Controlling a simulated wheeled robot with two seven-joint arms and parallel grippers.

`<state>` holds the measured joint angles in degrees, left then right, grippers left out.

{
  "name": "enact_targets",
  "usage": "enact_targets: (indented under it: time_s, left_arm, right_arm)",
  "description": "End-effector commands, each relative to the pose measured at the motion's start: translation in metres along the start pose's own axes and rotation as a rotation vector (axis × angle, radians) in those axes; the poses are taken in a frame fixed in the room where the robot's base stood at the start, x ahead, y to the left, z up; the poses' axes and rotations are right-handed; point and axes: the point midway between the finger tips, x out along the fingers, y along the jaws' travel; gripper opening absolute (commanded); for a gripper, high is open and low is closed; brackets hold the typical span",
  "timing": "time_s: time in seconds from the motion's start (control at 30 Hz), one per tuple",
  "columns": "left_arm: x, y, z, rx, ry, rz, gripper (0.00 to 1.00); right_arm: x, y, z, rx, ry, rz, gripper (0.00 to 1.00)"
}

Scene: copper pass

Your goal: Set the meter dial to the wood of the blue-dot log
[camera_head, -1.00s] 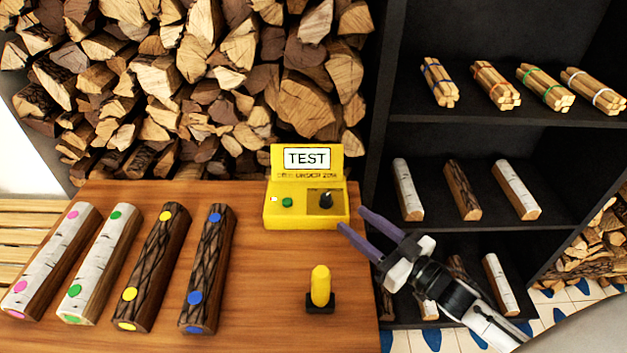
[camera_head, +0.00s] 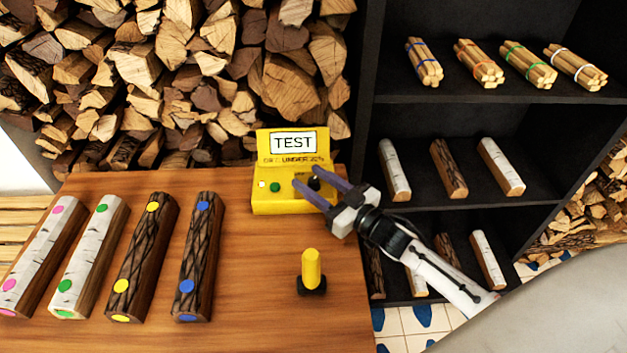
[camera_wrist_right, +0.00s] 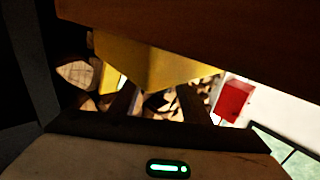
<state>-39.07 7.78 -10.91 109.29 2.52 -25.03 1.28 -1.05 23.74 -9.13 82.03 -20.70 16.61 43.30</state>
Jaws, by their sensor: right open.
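The yellow meter (camera_head: 262,204) stands at the back right of the wooden table, with a screen reading TEST and a small green button (camera_head: 275,187). Its black dial (camera_head: 314,183) is partly hidden by my right gripper (camera_head: 310,185). That gripper is open, its purple fingers around or just in front of the dial; I cannot tell if they touch it. The right wrist view shows the yellow meter body (camera_wrist_right: 150,62) close up, dim. The blue-dot log (camera_head: 201,255) has dark, ridged bark and lies rightmost in the row. My left gripper is out of view.
Logs with pink (camera_head: 40,250), green (camera_head: 88,255) and yellow dots (camera_head: 140,255) lie left of it. A yellow probe in a black base (camera_head: 311,270) stands at the table's front right. A black shelf (camera_head: 440,118) with bundles and logs is at right, stacked firewood (camera_head: 180,70) behind.

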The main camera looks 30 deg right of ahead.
Motion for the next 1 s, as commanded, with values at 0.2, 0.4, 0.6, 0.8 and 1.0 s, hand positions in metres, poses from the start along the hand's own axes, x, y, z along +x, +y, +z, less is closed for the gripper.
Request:
enact_targets:
  time_s: [0.2,0.4,0.6,0.8,1.0]
  left_arm:
    - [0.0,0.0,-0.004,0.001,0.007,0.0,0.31]
    - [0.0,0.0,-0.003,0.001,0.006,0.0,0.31]
    - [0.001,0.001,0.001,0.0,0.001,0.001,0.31]
    - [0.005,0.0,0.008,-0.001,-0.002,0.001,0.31]
    - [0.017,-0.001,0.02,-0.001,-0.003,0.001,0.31]
  right_arm:
    - [0.0,0.0,0.0,0.0,0.0,0.0,0.24]
    - [0.0,0.0,0.0,0.0,0.0,-0.001,0.02]
    - [-0.001,0.0,0.001,-0.004,-0.002,-0.025,0.02]
    - [-0.001,0.002,0.002,-0.009,-0.003,-0.116,0.02]
    - [0.0,0.003,0.004,-0.011,-0.003,-0.272,0.02]
